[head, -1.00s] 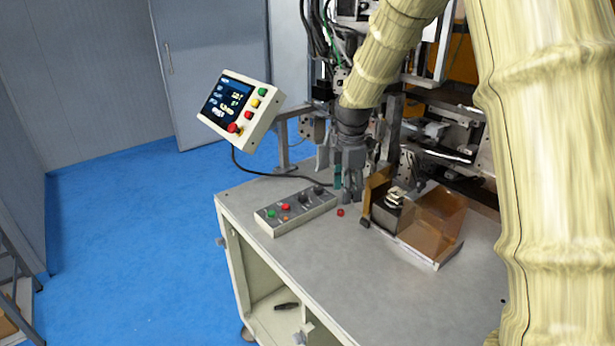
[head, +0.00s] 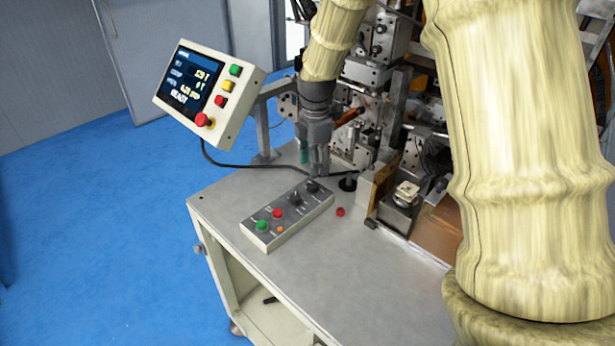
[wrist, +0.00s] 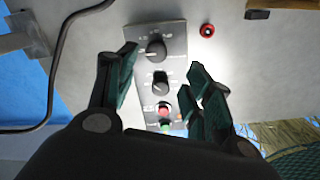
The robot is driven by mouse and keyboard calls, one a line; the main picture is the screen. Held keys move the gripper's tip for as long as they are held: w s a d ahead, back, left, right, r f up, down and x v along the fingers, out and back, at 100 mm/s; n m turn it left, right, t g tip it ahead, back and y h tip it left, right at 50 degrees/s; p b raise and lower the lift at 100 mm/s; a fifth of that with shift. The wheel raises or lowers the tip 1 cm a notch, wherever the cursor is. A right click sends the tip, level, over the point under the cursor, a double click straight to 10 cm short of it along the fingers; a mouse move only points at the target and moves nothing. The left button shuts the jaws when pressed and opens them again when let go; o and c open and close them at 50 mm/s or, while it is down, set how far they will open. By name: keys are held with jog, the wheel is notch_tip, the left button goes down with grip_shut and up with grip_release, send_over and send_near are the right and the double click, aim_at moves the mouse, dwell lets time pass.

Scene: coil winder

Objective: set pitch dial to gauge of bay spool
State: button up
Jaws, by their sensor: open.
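The grey control box (head: 287,215) lies on the bench top. It carries two black dials, a red button, a green button and a small orange lamp. The far dial (head: 312,187) also shows in the wrist view (wrist: 156,49), with small markings around it too small to read. The second dial (head: 295,200) shows in the wrist view (wrist: 160,82). I cannot tell which dial is the pitch dial. My gripper (head: 319,172) is open and empty, pointing down over the far end of the box. In the wrist view its fingers (wrist: 160,70) straddle the dials, apart from them. I cannot identify the bay spool.
A tilted operator panel (head: 208,92) with a screen reading READY stands left of my gripper. A small red part (head: 340,212) lies right of the box. The winder machine and an amber guard (head: 383,187) stand behind and right. The front bench is clear.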

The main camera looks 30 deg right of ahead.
aim_at(311, 183)
jog(key=f, duration=0.2)
jog(key=w+f+p, duration=0.1)
jog(key=f, duration=0.2)
jog(key=w+f, duration=0.1)
jog(key=f, duration=0.1)
jog(key=shift+w+f+p, duration=0.1)
jog(key=shift+f+p, duration=0.05)
jog(key=shift+p, duration=0.25)
jog(key=shift+f, duration=0.2)
jog(key=shift+s, duration=0.4)
jog(key=shift+s+d+r, duration=0.1)
jog(key=shift+s+r, duration=0.15)
jog(key=shift+s, duration=0.2)
jog(key=shift+s+d+r, duration=0.1)
jog(key=shift+s+r, duration=0.1)
jog(key=shift+s, duration=0.25)
jog(key=shift+w+a+f, duration=0.15)
jog(key=shift+w+f, duration=0.45)
jog(key=shift+w, duration=0.15)
jog(key=shift+c, duration=1.3)
jog(key=shift+w, duration=0.15)
jog(key=c, duration=0.3)
jog(key=shift+s+r, duration=0.2)
jog(key=shift+s, duration=0.15)
jog(key=c, duration=0.5)
jog(key=shift+o, duration=0.2)
jog(key=shift+w+a, duration=0.1)
jog(key=shift+a, duration=0.05)
jog(key=shift+d, duration=0.2)
